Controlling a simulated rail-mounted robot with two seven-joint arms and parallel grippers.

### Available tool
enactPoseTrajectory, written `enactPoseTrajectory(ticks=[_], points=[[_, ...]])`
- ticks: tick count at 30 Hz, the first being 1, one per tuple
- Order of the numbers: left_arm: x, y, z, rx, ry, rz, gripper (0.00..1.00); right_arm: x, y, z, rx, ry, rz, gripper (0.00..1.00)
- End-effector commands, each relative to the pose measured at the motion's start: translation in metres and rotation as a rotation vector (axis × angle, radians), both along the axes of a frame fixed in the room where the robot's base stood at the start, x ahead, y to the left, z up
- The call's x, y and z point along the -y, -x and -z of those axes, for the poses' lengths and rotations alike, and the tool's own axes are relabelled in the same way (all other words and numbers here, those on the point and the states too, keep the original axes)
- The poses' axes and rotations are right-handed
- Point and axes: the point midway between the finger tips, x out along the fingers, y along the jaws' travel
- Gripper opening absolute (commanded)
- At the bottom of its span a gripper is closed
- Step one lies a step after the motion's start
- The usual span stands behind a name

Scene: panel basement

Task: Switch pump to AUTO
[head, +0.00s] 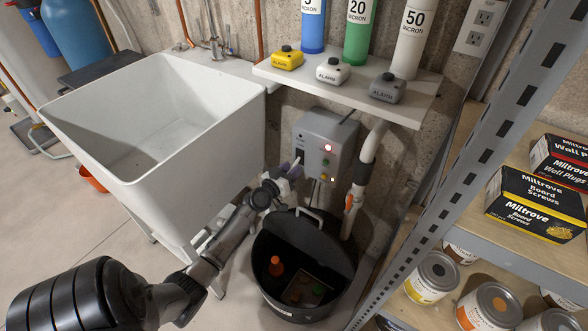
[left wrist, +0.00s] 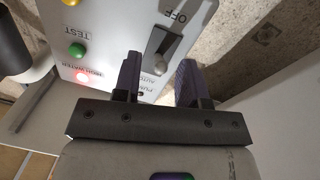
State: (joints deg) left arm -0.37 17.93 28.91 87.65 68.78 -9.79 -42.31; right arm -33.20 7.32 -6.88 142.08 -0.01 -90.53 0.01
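The pump control box (head: 326,140) is a grey box on the wall below the shelf. I cannot tell for sure which way the lever is set. My left gripper (head: 296,168) is at the box's left side. In the left wrist view its dark fingers (left wrist: 160,66) are apart, on either side of the switch's AUTO end, with nothing clearly gripped. My right gripper is not in view.
A lit red light (left wrist: 82,77), a green TEST button (left wrist: 77,49) and a yellow button are beside the switch. A black sump pit (head: 305,260) lies below, a white sink (head: 160,120) at left, a metal rack (head: 450,140) at right, and a shelf with alarms (head: 388,88) above.

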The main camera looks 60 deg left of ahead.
Motion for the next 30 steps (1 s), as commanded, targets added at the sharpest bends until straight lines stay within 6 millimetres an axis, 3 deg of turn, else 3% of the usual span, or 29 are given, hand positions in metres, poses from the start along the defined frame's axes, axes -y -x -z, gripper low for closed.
enactPoseTrajectory(ticks=[6,18,30], points=[[-0.006,-0.015,0.0,0.0,0.0,0.0,0.39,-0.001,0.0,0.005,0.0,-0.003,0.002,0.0],[-0.007,-0.018,0.0,-0.001,0.0,0.0,0.39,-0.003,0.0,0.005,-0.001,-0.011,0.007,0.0],[-0.007,-0.018,0.0,-0.001,0.0,0.0,0.01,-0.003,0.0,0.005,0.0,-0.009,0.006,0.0]])
